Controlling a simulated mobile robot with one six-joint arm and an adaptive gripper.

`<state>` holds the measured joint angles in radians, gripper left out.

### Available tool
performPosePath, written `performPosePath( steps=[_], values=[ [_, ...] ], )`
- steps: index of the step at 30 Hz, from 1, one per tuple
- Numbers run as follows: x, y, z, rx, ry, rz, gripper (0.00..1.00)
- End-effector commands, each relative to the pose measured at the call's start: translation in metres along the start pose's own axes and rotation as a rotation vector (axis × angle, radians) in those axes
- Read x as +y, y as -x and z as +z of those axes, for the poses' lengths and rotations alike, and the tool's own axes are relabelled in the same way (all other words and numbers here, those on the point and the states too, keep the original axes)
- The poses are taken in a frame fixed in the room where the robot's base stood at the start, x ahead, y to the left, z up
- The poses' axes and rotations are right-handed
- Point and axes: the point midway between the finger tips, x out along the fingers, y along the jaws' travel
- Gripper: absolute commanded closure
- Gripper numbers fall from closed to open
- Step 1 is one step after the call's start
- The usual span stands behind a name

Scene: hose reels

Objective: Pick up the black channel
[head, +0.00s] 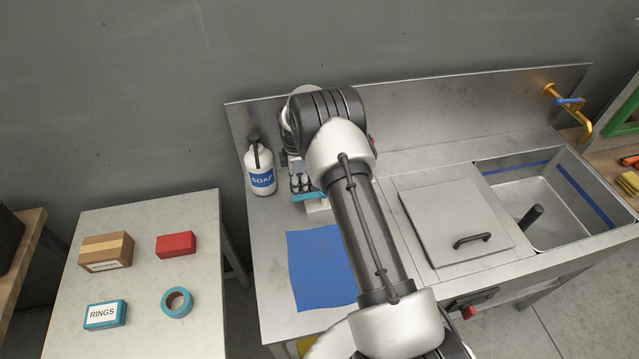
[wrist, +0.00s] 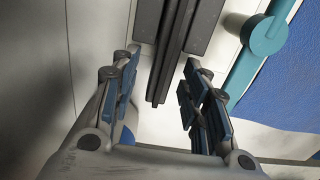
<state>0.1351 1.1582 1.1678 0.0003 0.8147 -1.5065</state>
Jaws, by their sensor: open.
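A long dark piece that looks like the black channel (wrist: 178,45) runs down from the top of the wrist view, with grooves along its length. Its narrow near end lies between the fingers of my gripper (wrist: 161,64). The gripper is open, with one blue-padded finger to each side and a gap to the channel. I cannot tell how far above it the fingertips are. In the head view my gripper (head: 303,182) points down at the back of the steel counter (head: 268,222). I cannot make out the channel there; my arm covers much of that area.
A teal item (wrist: 247,62) with a round knob lies right of the channel, beside a blue mat (wrist: 290,85). A soap bottle (head: 261,172) stands left of my gripper. A lidded section (head: 450,215) and a sink (head: 560,205) lie right.

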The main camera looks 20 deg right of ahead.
Motion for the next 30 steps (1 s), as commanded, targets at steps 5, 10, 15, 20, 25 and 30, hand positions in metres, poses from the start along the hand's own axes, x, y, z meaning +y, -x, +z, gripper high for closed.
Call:
performPosePath(
  steps=[5,10,15,20,25,30],
  values=[
    [0.0000,0.0008,0.0000,0.000,0.000,0.000,0.65],
    [-0.0002,0.0008,0.0000,0.000,0.000,-0.001,0.76],
    [-0.0002,0.0008,0.0000,0.000,0.000,-0.001,0.88],
    [-0.0002,0.0009,0.0000,0.000,0.000,-0.001,0.98],
    [0.0000,0.0010,0.0000,0.000,0.000,0.000,1.00],
    [0.0000,0.0014,0.0000,0.000,0.000,0.000,1.00]
  ],
)
